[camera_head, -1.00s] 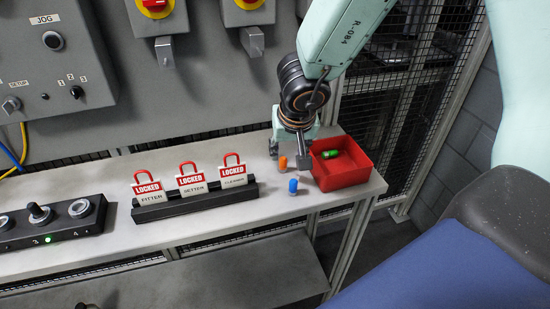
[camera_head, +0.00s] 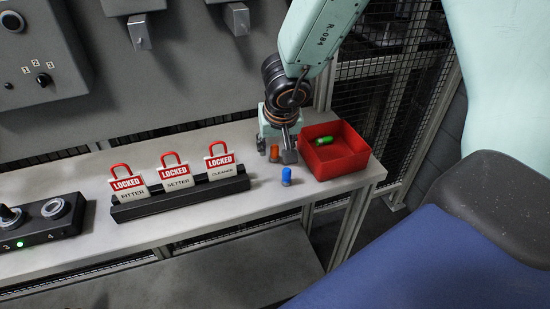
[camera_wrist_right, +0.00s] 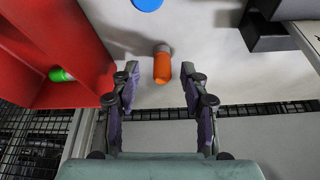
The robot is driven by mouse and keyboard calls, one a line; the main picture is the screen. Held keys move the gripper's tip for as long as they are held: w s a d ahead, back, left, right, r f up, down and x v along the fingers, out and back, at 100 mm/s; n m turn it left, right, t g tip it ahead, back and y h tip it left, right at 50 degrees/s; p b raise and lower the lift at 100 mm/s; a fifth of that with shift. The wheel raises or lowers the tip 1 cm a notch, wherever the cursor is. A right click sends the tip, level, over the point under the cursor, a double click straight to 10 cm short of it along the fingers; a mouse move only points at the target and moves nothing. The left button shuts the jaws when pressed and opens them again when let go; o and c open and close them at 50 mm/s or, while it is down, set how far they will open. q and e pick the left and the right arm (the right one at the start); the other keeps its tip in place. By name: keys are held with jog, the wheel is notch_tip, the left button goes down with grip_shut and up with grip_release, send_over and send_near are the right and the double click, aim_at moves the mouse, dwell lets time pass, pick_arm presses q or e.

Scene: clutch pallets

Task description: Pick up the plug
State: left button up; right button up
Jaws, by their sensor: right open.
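A green plug (camera_head: 323,141) lies in the red bin (camera_head: 352,166), and also shows there in the wrist view (camera_wrist_right: 61,75). My right gripper (camera_head: 276,157) is open and empty at the orange plug. My left gripper is out of view.
A black rack (camera_head: 182,198) with red LOCKED padlock tags stands left of the plugs. A control box with knobs (camera_head: 42,222) is further left. The red bin wall is close to my right gripper. The shelf (camera_head: 245,208) is clear in front of the rack.

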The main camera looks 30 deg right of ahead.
jog(key=shift+w+a+f+b, duration=0.15)
jog(key=shift+f+b, duration=0.15)
jog(key=shift+f, duration=0.35)
jog(key=shift+r, duration=0.15)
jog(key=shift+d, duration=0.25)
jog(key=shift+c, duration=1.3)
jog(key=shift+a, duration=0.2)
jog(key=c, duration=0.6)
jog(key=shift+d, duration=0.15)
grip_shut()
